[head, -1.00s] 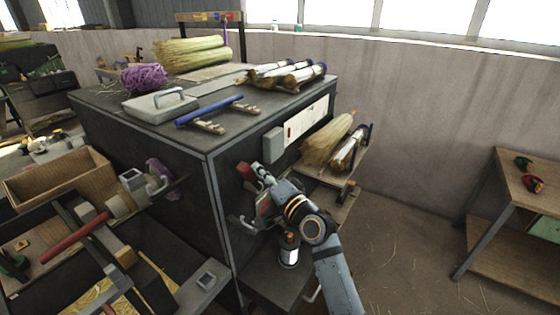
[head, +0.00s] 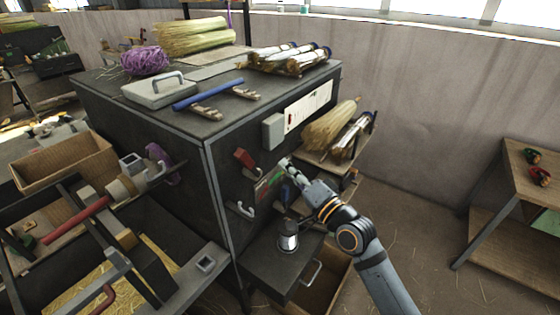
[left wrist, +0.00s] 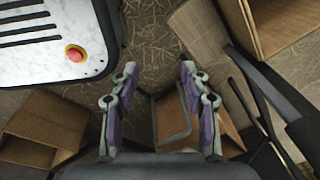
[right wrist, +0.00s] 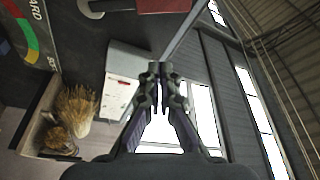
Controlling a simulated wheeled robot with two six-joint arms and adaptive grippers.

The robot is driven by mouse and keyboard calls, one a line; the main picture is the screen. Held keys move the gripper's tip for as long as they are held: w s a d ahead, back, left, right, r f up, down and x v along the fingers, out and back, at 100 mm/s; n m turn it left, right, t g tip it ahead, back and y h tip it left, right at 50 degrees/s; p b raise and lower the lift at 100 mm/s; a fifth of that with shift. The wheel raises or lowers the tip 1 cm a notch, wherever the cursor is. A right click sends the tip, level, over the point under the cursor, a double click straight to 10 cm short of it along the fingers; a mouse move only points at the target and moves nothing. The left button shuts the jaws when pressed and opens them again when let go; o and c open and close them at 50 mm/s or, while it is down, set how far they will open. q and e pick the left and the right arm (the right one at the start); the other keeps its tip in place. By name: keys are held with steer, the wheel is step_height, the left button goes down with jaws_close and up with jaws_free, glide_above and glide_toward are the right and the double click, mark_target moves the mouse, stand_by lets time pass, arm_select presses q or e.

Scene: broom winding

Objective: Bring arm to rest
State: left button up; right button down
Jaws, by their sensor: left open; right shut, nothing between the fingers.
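My right arm (head: 345,235) reaches in from the lower right of the head view. Its gripper (head: 284,164) is in front of the dark cabinet's side (head: 225,190), to the right of a red lever (head: 245,158). In the right wrist view the right gripper (right wrist: 160,72) has its fingers together with nothing between them. My left gripper (left wrist: 160,82) shows only in the left wrist view. Its fingers are apart and empty, above the straw-strewn floor and boxes.
A drawer (head: 280,262) is pulled out below the right arm, with a small canister (head: 288,236) on it. A shelf (head: 330,166) on the cabinet holds broom bundles. A wooden table (head: 510,195) stands at the right. Floor between is clear (head: 430,250).

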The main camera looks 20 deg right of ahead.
steer(key=w+d+f+g+h, duration=0.1)
steer(key=d+f+g+h, duration=0.15)
steer(key=f, duration=0.85)
steer(key=w+d+f+g+h, duration=0.15)
steer(key=d+f, duration=0.25)
steer(key=f, duration=0.8)
steer(key=s+d+f+n+g+h, duration=0.15)
steer(key=s+f, duration=0.25)
steer(key=f, duration=0.6)
steer(key=s+d+f+n+g+h, duration=0.1)
steer(key=s+d+f+n+g, duration=0.2)
steer(key=f, duration=0.7)
steer(key=s+f+g, duration=0.3)
steer(key=s+f, duration=0.9)
steer(key=s+f+n+g, duration=0.1)
steer(key=s+f, duration=0.3)
steer(key=s, duration=0.5)
steer(key=s+f+n+g, duration=0.2)
steer(key=s+f, duration=0.2)
steer(key=s, duration=0.5)
steer(key=s+f+n+g+h, duration=0.1)
steer(key=s+f+n+g, duration=0.1)
steer(key=s+f, duration=0.3)
steer(key=s+a, duration=0.1)
steer(key=s, duration=0.3)
steer(key=shift+s+g, duration=0.25)
steer(key=shift+g, duration=0.1)
steer(key=shift+f+n, duration=0.1)
steer(key=shift+n, duration=0.15)
